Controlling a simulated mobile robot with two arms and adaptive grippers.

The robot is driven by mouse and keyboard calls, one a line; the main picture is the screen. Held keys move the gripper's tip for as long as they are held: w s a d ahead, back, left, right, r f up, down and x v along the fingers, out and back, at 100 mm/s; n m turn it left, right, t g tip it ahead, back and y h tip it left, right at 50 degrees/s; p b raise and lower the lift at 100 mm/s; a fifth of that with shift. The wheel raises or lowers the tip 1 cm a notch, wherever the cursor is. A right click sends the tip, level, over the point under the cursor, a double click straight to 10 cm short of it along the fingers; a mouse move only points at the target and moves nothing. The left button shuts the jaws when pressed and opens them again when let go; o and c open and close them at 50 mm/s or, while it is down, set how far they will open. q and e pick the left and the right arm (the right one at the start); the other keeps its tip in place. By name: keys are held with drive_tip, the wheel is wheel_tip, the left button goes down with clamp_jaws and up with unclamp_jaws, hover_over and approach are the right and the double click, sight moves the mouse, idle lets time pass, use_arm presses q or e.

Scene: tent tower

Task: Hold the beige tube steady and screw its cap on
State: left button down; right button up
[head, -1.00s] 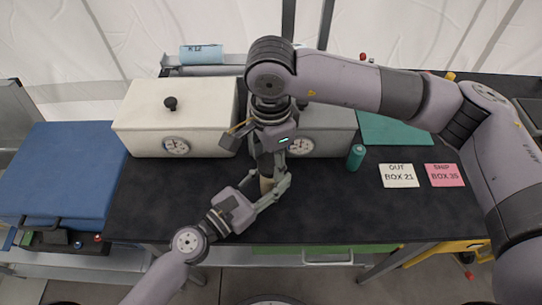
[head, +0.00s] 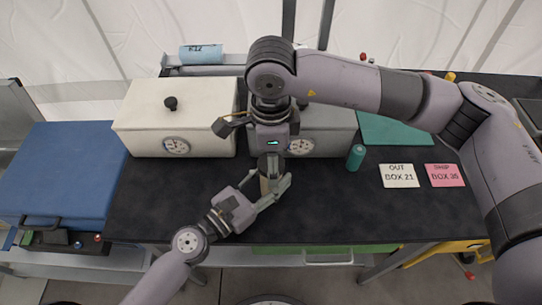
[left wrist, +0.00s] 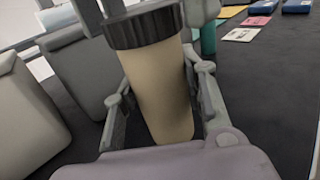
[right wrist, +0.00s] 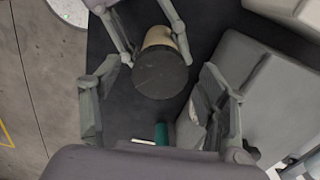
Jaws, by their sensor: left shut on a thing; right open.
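The beige tube (head: 265,186) stands upright over the black bench top, and my left gripper (head: 273,188) is shut around its side. In the left wrist view the tube (left wrist: 160,92) is between my left fingers. Its dark ribbed cap (left wrist: 143,28) sits on the tube's top; I cannot tell how tight it is. My right gripper (right wrist: 155,108) is above the tube, pointing down. In the right wrist view its fingers are open and spread, with the round cap (right wrist: 160,74) between and a little beyond them, with gaps on both sides.
A cream box (head: 180,112) and a grey box (head: 325,138) with dials stand behind the tube. A teal cylinder (head: 355,158) stands to the right. Two label cards, white (head: 400,176) and pink (head: 443,175), lie farther right. The front of the black bench (head: 330,215) is clear.

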wheel_tip(320, 180, up, 12)
idle(0.5)
use_arm(q)
drive_tip(key=c, duration=0.9)
unclamp_jaws()
drive_tip(key=shift+s+a, duration=0.1)
drive_tip(key=v, duration=1.1)
drive_tip(key=shift+s+a, duration=0.25)
drive_tip(key=shift+a, duration=0.05)
